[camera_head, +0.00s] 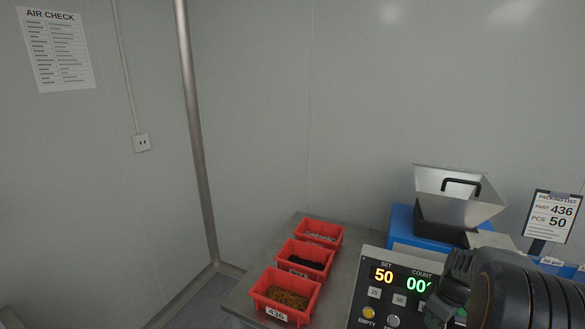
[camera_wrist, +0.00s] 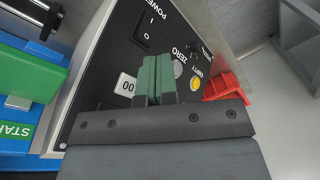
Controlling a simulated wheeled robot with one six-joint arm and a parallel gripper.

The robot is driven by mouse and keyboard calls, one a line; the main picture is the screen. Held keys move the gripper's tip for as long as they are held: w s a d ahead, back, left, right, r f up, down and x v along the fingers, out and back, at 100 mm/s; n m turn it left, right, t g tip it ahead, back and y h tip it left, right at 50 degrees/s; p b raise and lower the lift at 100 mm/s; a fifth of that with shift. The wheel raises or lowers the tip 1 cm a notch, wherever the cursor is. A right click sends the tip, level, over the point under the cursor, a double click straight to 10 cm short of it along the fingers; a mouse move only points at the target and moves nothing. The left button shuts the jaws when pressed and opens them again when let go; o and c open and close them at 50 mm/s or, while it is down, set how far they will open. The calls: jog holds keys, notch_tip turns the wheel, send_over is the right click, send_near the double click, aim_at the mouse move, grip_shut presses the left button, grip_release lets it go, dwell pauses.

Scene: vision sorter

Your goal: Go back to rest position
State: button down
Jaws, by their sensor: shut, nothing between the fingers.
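My gripper (camera_wrist: 156,80) is in the lower middle of the wrist view, its two green finger pads together with nothing between them. Behind it is the black control panel (camera_wrist: 119,62) with a POWER switch, a grey ZERO button and a yellow EMPTY button. I cannot tell whether the fingertips touch the panel. In the head view my dark arm covers the panel's right side and the lower right corner. The panel (camera_head: 388,291) shows SET 50 in yellow and a partly hidden green COUNT reading.
Three red bins stand on a grey table left of the panel: the front one (camera_head: 271,311) is labelled 430, with a middle bin (camera_head: 318,275) and a back bin (camera_head: 339,240) behind. A metal hopper (camera_head: 432,184) on a blue machine and a packing list sign (camera_head: 551,215) stand behind.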

jog(key=s+a+r+m+t, duration=0.1)
jog(key=s+a+r+m, duration=0.2)
jog(key=a, duration=0.7)
jog(key=s+a+r+m+t+h, duration=0.1)
jog(key=s+a+r+m+t, duration=0.1)
jog(key=s+a+r, duration=0.4)
jog(key=s+a+m, duration=0.1)
jog(key=a, duration=0.3)
jog(key=shift+s+a+r+h, duration=0.15)
jog(key=shift+s+r+h, duration=0.15)
